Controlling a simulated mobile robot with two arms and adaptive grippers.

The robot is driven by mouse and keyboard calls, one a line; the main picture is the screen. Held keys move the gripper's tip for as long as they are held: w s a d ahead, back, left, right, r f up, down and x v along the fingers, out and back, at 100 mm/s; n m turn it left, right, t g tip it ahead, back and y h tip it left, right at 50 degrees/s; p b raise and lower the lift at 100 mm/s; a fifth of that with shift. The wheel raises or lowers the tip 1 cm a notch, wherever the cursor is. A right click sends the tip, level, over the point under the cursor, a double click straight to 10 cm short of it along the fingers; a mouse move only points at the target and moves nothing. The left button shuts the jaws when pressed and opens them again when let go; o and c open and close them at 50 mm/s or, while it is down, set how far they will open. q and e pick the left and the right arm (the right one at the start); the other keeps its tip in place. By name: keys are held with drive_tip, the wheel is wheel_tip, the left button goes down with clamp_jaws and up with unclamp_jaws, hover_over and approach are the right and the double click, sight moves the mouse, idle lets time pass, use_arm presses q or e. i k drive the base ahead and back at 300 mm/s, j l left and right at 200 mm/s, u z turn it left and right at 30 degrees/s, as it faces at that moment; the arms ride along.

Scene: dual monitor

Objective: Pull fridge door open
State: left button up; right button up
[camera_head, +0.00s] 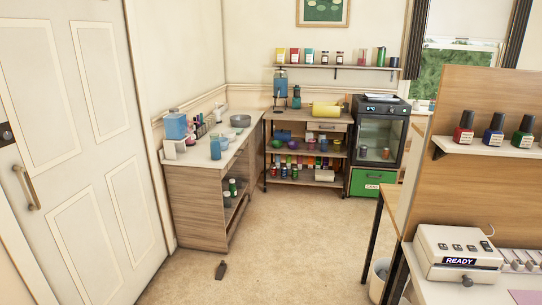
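The small black fridge (383,103) stands in the back right corner of the room, with its front facing me. Its glass door (371,132) looks shut, and a few small containers show dimly behind the glass. The door's handle is too small to make out clearly. The fridge stands on a green drawer unit (371,183). Neither of my grippers is in view.
A wooden counter (195,213) stands at left and a shelved cart (305,165) at the back. A desk with a wooden panel (470,190) fills the right. A small dark object (221,270) lies on the floor. The middle floor (300,235) is clear.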

sight(405, 120)
drive_tip(key=i+z, duration=0.1)
drive_tip(key=i, duration=0.5)
drive_tip(key=i+j+z, duration=0.1)
drive_tip(key=i, duration=0.55)
drive_tip(key=i+j+z, duration=0.1)
drive_tip(key=i, duration=0.5)
drive_tip(key=i+z, duration=0.15)
drive_tip(key=i, duration=0.75)
drive_tip(key=i+j+z, duration=0.15)
drive_tip(key=i, duration=0.75)
drive_tip(key=i+l+z, duration=0.1)
drive_tip(key=i+z, duration=0.2)
drive_tip(key=i, duration=0.35)
drive_tip(key=i+z, duration=0.3)
drive_tip(key=i, duration=0.3)
drive_tip(key=i+j+z, duration=0.35)
drive_tip(key=i, duration=0.25)
drive_tip(key=i+l+z, duration=0.2)
drive_tip(key=i+z, duration=0.5)
drive_tip(key=z, duration=0.25)
drive_tip(key=i+z, duration=0.45)
drive_tip(key=i+j+z, duration=0.2)
drive_tip(key=z, duration=0.3)
drive_tip(key=i+l+u, duration=0.15)
drive_tip(key=i+u, duration=0.15)
drive_tip(key=i+l+u, duration=0.3)
drive_tip(key=i+j, duration=0.1)
